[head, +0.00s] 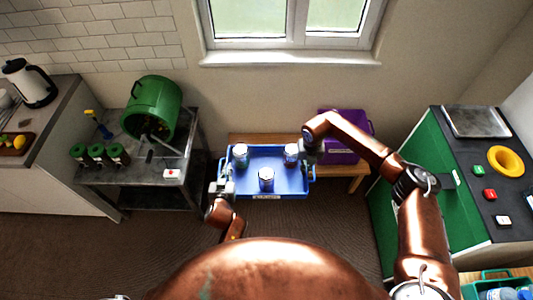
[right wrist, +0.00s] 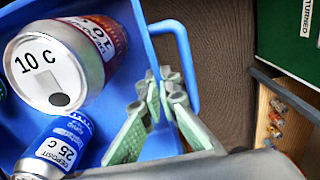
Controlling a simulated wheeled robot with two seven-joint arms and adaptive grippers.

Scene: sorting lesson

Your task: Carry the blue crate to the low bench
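The blue crate (head: 283,190) is level in front of me with three cans in it. It also shows in the right wrist view (right wrist: 120,20), where a can marked 10 C and one marked 25 C lie in sight. My left gripper (head: 226,187) is at the crate's left handle and looks shut on it, though its fingers are small here. My right gripper (head: 309,155) is at the right handle; its green-padded fingers (right wrist: 160,110) look closed about the handle, partly hiding it. The low wooden bench (head: 347,171) is behind the crate, which hides much of its top.
A purple crate (head: 343,157) stands on the bench's right part. A grey table (head: 130,175) with a green drum (head: 153,105) and jars is at left. A green cabinet (head: 425,190) stands at right. Bare floor (head: 150,245) lies left of the crate.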

